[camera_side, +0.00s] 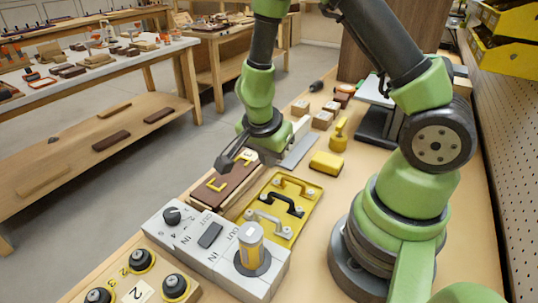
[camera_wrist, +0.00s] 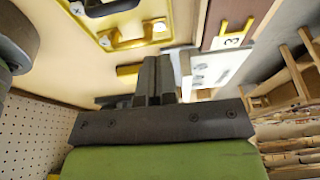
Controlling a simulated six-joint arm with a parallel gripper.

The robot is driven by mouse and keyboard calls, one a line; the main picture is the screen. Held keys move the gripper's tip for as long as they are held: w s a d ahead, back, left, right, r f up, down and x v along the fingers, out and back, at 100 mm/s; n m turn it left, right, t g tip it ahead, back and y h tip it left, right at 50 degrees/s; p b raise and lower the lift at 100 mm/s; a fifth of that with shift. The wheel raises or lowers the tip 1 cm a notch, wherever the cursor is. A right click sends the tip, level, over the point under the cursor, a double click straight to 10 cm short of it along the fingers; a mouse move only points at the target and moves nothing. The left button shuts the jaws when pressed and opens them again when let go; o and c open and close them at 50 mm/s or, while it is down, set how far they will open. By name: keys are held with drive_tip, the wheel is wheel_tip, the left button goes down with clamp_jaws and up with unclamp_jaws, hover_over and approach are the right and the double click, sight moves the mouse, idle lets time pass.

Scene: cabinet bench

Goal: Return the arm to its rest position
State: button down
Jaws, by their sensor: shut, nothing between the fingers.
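My green arm reaches in from the right in the side view.
Round dark knobs (camera_side: 142,261) sit at the lower left. A yellow block (camera_side: 327,163) and small wooden blocks (camera_side: 323,120) lie behind. A pegboard (camera_side: 500,130) borders the bench at right.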

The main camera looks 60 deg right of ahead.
drive_tip(key=w+a+r+n+t+y, duration=0.2)
drive_tip(key=a+r+n+t, duration=0.15)
drive_tip(key=r, duration=0.45)
drive_tip(key=w+a+r+n+t+y, duration=0.3)
drive_tip(key=r+t, duration=0.1)
drive_tip(key=r, duration=0.4)
drive_tip(key=s+a+r+n+y, duration=0.2)
drive_tip(key=s+a+r+n, duration=0.25)
drive_tip(key=s+r, duration=0.25)
drive_tip(key=s+d+n+h, duration=0.1)
drive_tip(key=s+d+n, duration=0.2)
drive_tip(key=s, duration=0.6)
drive_tip(key=shift+h, duration=0.3)
drive_tip(key=shift+f+g, duration=0.1)
drive_tip(key=shift+g, duration=0.15)
